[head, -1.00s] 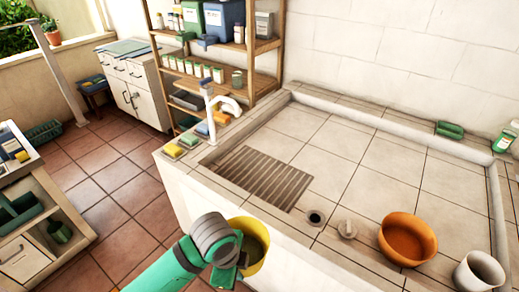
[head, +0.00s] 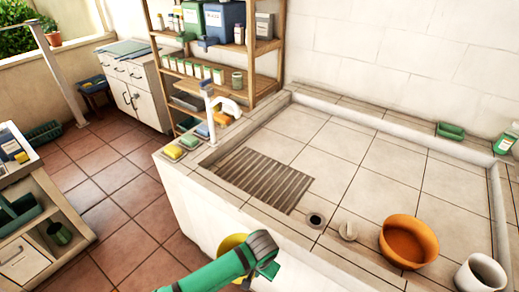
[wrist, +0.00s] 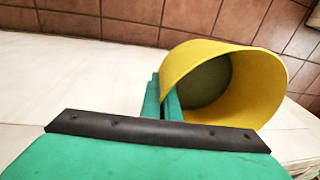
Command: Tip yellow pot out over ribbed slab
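The yellow pot (head: 231,242) is by the near outer side of the basin, mostly hidden behind my arm in the head view. In the wrist view the pot (wrist: 262,90) shows its open mouth and a dark grey-green inside; I cannot tell contents from bottom. My gripper (wrist: 166,98) has its green fingers closed at the pot's rim. My gripper also shows in the head view (head: 266,268), with its fingers partly hidden. The ribbed slab (head: 263,180) lies in the basin's near left corner, beyond the pot and apart from it.
A drain hole (head: 315,220), a pale plug (head: 348,231), an orange bowl (head: 408,242) and a white cup (head: 481,273) lie right of the slab. A white tap (head: 209,100) and sponges (head: 174,152) stand at its left. The basin's middle is clear.

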